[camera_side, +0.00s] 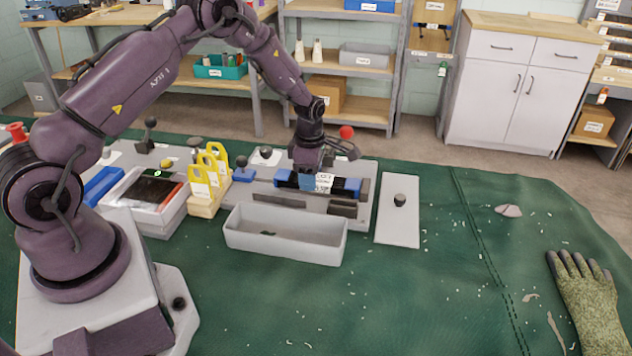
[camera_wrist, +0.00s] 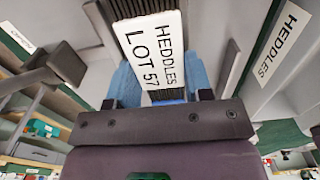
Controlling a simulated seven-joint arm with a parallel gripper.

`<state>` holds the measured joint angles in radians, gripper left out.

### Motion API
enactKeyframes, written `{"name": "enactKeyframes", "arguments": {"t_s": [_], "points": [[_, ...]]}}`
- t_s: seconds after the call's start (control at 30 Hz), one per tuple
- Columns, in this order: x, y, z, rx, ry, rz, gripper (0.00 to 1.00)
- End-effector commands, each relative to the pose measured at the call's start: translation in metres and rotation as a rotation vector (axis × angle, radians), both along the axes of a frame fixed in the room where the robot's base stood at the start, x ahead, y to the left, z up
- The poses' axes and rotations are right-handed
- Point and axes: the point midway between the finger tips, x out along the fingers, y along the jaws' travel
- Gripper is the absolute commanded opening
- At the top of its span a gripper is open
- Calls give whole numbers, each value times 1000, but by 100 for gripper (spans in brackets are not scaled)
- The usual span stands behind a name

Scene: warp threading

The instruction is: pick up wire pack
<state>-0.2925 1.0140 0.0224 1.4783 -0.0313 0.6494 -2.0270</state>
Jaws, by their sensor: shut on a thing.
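The wire pack (camera_side: 324,183) carries a white label and sits at a dark holder with blue ends on the grey board. In the wrist view, the pack (camera_wrist: 153,50) is labelled "HEDDLES LOT 57" and lies between the blue pads of my gripper (camera_wrist: 158,88). My gripper (camera_side: 314,180) points down from above and is shut on the pack. The fingers and label hide most of the pack, and I cannot tell whether it is clear of the holder.
A grey open bin (camera_side: 285,247) stands in front. Yellow-topped tags on a wooden block (camera_side: 207,203) stand to the left. A flat plate with a black knob (camera_side: 398,225) lies to the right.

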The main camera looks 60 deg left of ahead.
Motion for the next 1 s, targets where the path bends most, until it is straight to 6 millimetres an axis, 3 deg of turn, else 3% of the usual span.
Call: {"name": "enactKeyframes", "arguments": {"t_s": [0.27,0.47,0.8,1.0], "points": [[1,0,8,1,-3,0,9],[1,0,35,1,-4,-2,9],[-53,-18,97,1,-5,-1,9],[-96,-31,115,0,-4,-1,9]]}}
